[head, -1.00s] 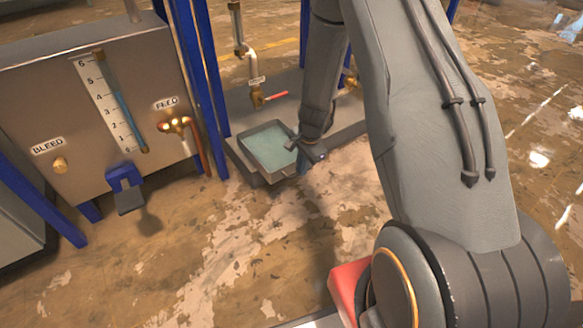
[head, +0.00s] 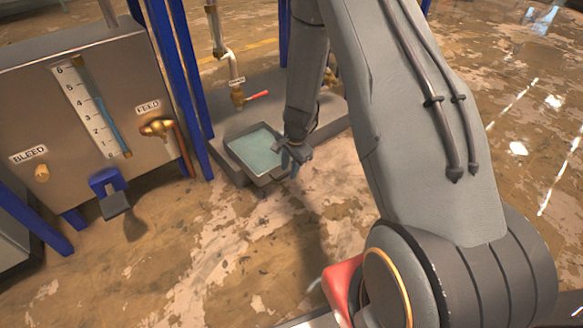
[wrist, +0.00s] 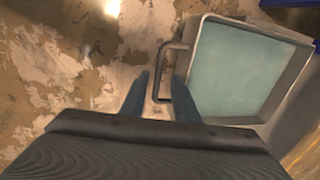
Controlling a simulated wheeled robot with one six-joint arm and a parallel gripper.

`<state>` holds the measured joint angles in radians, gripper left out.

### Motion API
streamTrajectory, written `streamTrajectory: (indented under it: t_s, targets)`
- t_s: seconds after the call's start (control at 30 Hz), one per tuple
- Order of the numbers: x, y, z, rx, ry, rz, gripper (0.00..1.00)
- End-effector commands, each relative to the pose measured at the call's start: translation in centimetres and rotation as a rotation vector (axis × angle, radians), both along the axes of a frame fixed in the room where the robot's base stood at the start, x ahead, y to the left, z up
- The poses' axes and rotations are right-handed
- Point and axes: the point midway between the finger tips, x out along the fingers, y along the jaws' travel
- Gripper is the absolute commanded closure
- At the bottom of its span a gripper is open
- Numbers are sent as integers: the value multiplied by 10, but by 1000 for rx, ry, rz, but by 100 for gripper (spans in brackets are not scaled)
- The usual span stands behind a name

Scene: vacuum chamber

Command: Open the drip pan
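The drip pan (head: 236,166) is a grey square tray with pale teal liquid or lining inside. It sits at the front of a low grey plinth below the pipework. My gripper (head: 292,158) is low at the pan's right side. In the wrist view the pan (wrist: 295,85) fills the upper right, and its dark bar handle (wrist: 163,72) stands out from its left side. The two fingers of my gripper (wrist: 162,85) are apart, one on each side of the handle. No clear contact shows. In the head view my arm partly hides the handle.
A metal tank with a level scale (head: 88,110), a feed valve (head: 158,128) and a bleed knob (head: 42,173) stands at left. Blue posts (head: 170,80) stand beside the pan. A red-handled valve (head: 250,97) is above it. The floor in front is clear.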

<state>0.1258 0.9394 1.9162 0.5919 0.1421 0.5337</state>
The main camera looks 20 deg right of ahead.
Motion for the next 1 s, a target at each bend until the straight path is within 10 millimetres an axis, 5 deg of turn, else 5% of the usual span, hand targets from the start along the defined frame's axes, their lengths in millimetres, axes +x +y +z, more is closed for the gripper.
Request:
streamTrajectory:
  t_s: [0.17, 0.63, 1.0]
  targets:
    - [-2, -1, 7, 0, 0, -2, 72]
    - [-13, -6, 69, 1, 0, -3, 72]
    - [-14, -7, 77, -1, 0, -2, 72]
